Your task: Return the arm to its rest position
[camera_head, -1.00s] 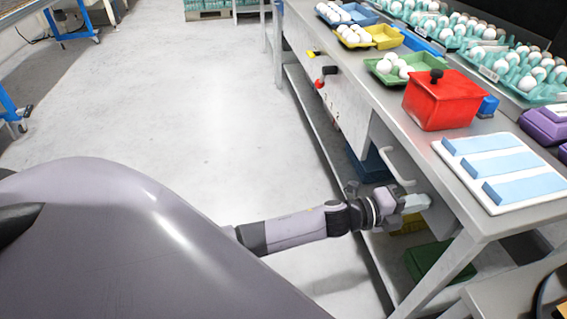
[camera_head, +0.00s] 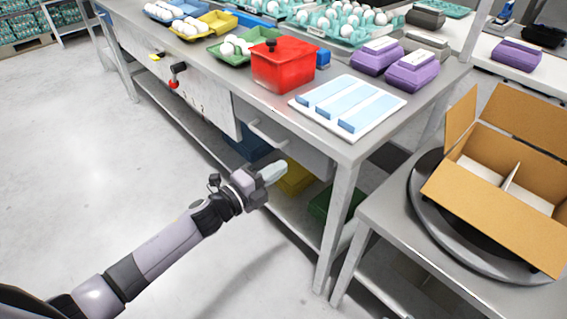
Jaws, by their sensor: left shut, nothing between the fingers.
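My left arm comes in from the lower left and reaches toward the side of the grey workbench (camera_head: 340,160). My left gripper (camera_head: 272,172) is at its end, shut and empty, below the bench top and in front of the lower shelf. It looks apart from the bench, though the exact gap is hard to tell. The right gripper does not show.
The bench bears a red lidded box (camera_head: 283,70), a white board (camera_head: 325,122) with blue strips, egg trays and purple cartons (camera_head: 412,70). A drawer handle (camera_head: 268,134) juts out near my gripper. An open cardboard box (camera_head: 480,215) stands at right. The floor at left is clear.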

